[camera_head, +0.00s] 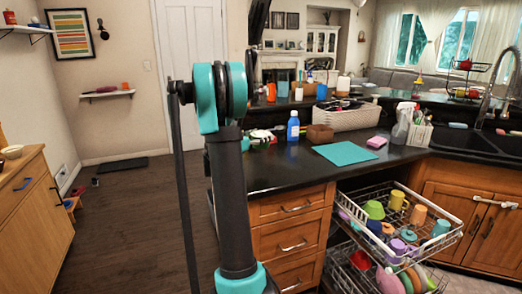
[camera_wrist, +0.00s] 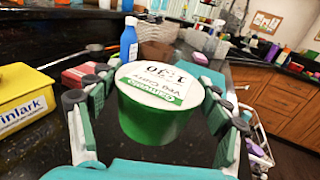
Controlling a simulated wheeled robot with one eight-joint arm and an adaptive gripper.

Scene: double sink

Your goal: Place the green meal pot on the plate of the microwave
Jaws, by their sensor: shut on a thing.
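The green meal pot (camera_wrist: 150,123) shows in the wrist view, a round green tub with a white printed lid. My gripper (camera_wrist: 157,108) has a finger on each side of it and is shut on it. The pot looks a little tilted in this view, with the dark countertop behind and beneath it. Whether it touches the counter cannot be told. In the head view my arm rises in front of the counter, and neither the gripper nor the pot can be made out. The microwave and its plate are not seen in either view.
The black counter (camera_head: 285,172) holds a blue bottle (camera_head: 293,127), a teal mat (camera_head: 342,153) and a wicker basket (camera_head: 350,117). A yellow box (camera_wrist: 22,103) is left of the pot. An open dish rack drawer (camera_head: 450,237) juts out below. Open floor (camera_head: 120,225) lies left.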

